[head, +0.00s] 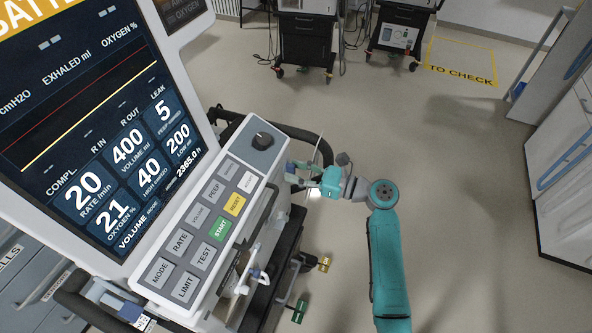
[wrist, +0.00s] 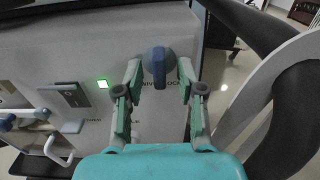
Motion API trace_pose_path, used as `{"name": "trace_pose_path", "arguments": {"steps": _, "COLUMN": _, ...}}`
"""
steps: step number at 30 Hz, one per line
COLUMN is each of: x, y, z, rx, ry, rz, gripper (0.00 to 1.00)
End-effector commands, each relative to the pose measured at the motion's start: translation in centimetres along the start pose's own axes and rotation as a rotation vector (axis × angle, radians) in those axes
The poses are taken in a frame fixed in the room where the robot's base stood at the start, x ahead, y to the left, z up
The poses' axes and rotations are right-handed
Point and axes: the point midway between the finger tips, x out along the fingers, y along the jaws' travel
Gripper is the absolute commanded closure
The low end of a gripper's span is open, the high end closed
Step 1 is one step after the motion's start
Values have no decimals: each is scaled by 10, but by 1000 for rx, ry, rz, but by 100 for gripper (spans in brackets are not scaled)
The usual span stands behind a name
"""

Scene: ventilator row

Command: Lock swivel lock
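The swivel lock is a blue knob (wrist: 159,67) on the pale side panel of the ventilator (wrist: 75,65), with partly covered lettering behind it that seems to end in "LOCK". The blue grip stands roughly upright. My gripper (wrist: 160,76) is open, with one green-padded finger on each side of the knob and a visible gap to each. In the head view my gripper (head: 312,181) is at the right side of the ventilator console (head: 205,215), and the knob is not clear there.
On the same panel are a lit green indicator (wrist: 102,84), a dark rocker switch (wrist: 72,95) and blue-and-white fittings (wrist: 30,118). A black curved handle (wrist: 285,120) is close on the right. Floor is free right of my arm; grey cabinets (head: 565,150) stand at far right.

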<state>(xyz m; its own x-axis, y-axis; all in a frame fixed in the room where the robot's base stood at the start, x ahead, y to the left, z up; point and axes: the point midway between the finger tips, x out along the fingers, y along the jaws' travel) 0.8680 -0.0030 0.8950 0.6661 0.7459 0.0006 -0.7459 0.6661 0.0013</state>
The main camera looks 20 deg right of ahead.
Motion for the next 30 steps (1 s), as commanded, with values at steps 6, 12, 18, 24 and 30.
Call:
{"name": "trace_pose_path", "arguments": {"steps": 6, "x": 4, "y": 0, "z": 0, "rx": -1, "ry": 0, "rz": 0, "gripper": 61}}
{"name": "trace_pose_path", "arguments": {"steps": 12, "x": 4, "y": 0, "z": 0, "rx": -1, "ry": 0, "rz": 0, "gripper": 76}}
{"name": "trace_pose_path", "arguments": {"steps": 18, "x": 4, "y": 0, "z": 0, "rx": -1, "ry": 0, "rz": 0, "gripper": 100}}
{"name": "trace_pose_path", "arguments": {"steps": 24, "x": 4, "y": 0, "z": 0, "rx": -10, "ry": 0, "rz": 0, "gripper": 100}}
{"name": "trace_pose_path", "arguments": {"steps": 30, "x": 4, "y": 0, "z": 0, "rx": -68, "ry": 1, "rz": 0, "gripper": 100}}
